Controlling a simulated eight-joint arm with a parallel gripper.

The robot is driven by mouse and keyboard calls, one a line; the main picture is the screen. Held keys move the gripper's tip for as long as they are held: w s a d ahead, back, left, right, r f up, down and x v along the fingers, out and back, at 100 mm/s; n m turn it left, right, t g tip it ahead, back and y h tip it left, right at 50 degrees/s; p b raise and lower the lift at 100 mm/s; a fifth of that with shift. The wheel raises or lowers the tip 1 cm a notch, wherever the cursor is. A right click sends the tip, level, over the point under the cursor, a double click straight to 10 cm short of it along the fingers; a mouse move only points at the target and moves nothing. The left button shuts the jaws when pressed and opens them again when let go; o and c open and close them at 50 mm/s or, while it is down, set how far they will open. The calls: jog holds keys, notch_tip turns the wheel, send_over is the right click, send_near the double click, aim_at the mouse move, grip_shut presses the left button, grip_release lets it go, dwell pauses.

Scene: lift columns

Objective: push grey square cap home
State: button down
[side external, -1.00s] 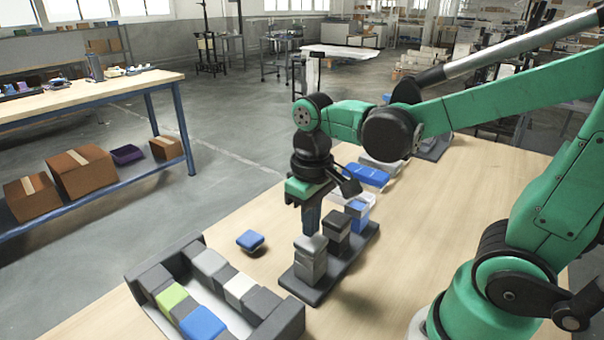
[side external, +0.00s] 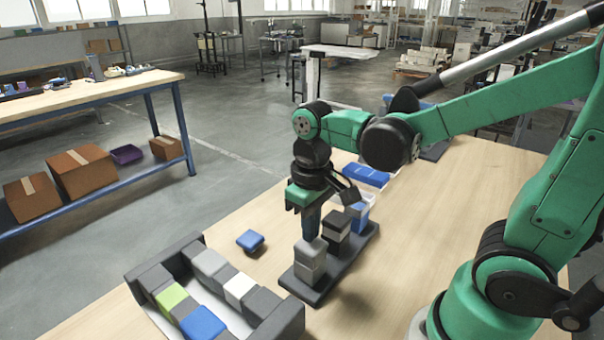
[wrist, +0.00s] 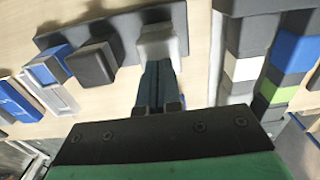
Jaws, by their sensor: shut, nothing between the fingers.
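The grey square cap (side external: 311,248) tops the nearest column on a dark base plate (side external: 350,265). It sits squarely over the grey blocks below, and the seam is too small to judge. The cap also shows in the wrist view (wrist: 163,42), just beyond my fingertips. My gripper (side external: 312,238) points straight down with its fingers together and empty. The fingertips are at the cap's top, seemingly touching it. In the wrist view my fingers (wrist: 160,68) hide part of the cap and its column.
A dark-topped column (side external: 336,226) and a blue and white column (side external: 359,212) stand behind on the same plate. A blue cap (side external: 250,241) lies loose on the table. A tray of coloured blocks (side external: 285,322) stands at front left. The table to the right is clear.

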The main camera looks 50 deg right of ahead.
notch_tip(320, 180, up, 8)
jog(key=shift+r, duration=0.2)
dwell(0.5)
